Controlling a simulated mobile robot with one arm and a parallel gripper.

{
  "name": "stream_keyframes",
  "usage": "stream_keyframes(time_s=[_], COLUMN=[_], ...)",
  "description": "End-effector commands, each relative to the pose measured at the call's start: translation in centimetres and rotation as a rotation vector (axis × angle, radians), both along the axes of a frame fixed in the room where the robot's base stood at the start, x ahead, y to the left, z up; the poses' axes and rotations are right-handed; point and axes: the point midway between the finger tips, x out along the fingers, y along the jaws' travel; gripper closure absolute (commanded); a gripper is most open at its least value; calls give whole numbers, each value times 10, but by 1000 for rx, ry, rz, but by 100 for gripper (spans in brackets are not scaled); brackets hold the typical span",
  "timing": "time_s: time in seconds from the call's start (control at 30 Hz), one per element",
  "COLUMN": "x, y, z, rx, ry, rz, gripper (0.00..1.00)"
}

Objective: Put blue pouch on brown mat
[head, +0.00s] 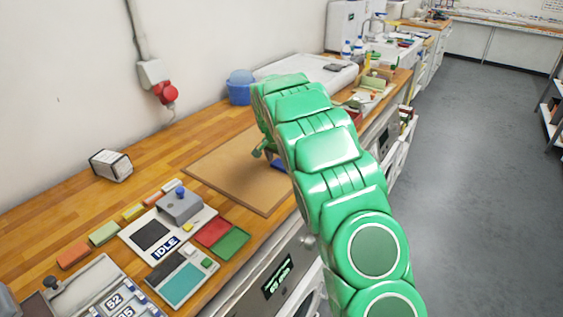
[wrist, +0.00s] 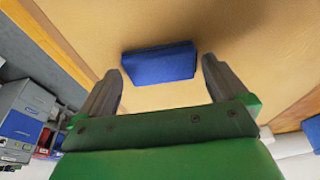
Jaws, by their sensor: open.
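The blue pouch (wrist: 160,65) lies flat on the brown mat (wrist: 225,25) in the wrist view, just beyond my fingertips. My gripper (wrist: 160,78) is open, with one finger to each side of the pouch's near edge and nothing held between them. In the head view my gripper (head: 265,150) is over the mat (head: 235,180), mostly hidden by my green arm. Only a small part of the pouch (head: 278,165) shows there, on the mat beside the arm. I cannot tell how high the fingertips are above the mat.
A white box (head: 110,165) stands at the left on the wooden counter (head: 60,210). A blue container (head: 240,87) stands behind the mat. The mat's left part is clear.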

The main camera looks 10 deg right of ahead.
Motion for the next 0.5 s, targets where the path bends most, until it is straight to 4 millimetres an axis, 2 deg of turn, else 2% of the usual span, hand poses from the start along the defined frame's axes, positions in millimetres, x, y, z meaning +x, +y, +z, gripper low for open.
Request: stream_keyframes(time_s=[0.17, 0.5], x=[-3, -15], y=[4, 16], z=[20, 79], rx=[0, 0], ry=[-3, -4], rz=[1, 1], gripper=[0, 0])
